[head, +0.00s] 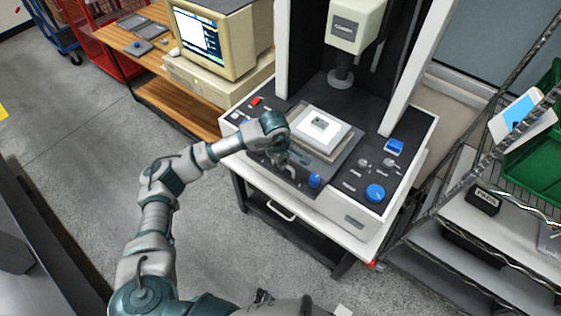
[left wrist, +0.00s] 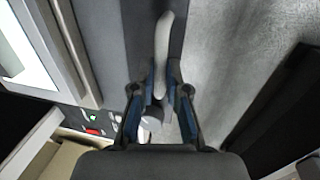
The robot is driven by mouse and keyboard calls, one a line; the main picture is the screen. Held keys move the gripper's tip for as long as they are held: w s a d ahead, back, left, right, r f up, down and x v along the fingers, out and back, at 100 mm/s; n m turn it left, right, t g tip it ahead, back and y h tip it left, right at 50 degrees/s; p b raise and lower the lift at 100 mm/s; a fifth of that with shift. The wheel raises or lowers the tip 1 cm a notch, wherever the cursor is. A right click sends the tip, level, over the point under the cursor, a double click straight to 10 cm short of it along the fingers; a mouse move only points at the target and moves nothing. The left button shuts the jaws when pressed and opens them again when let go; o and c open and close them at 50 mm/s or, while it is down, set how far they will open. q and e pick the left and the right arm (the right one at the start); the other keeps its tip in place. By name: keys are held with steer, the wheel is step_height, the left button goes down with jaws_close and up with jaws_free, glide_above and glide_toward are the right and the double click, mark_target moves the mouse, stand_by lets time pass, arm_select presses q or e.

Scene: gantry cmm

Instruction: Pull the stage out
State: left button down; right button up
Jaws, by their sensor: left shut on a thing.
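The stage (head: 336,153) is a grey plate on the dark deck of the measuring machine, with a white plate (head: 338,137) and a small grey part (head: 319,123) on top. My left gripper (head: 287,161) is at the stage's front left side. In the left wrist view my left gripper (left wrist: 161,100) is shut on a pale curved handle (left wrist: 164,45), which sticks out beyond the fingers. The arm partly hides the handle in the head view. My right gripper does not show clearly.
A probe head (head: 341,78) hangs behind the stage. Blue knobs (head: 375,193) and (head: 314,180) stand on the deck's front. A computer monitor (head: 213,42) is on a wooden desk at left. A wire rack with a green bin (head: 535,150) is at right. Floor in front is clear.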

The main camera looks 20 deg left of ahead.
arm_select(q)
steer(key=shift+w+d+r, duration=0.15)
steer(key=shift+d, duration=0.3)
steer(key=c, duration=1.4)
jaws_free()
steer(key=shift+a, duration=0.1)
steer(key=shift+o, duration=1)
steer(key=shift+s+r, duration=0.1)
steer(key=shift+s, duration=0.15)
steer(key=shift+a, duration=0.2)
step_height(320, 180, up, 12)
steer(key=s, duration=0.2)
steer(key=shift+s+a+f, duration=0.2)
steer(key=shift+a, duration=0.25)
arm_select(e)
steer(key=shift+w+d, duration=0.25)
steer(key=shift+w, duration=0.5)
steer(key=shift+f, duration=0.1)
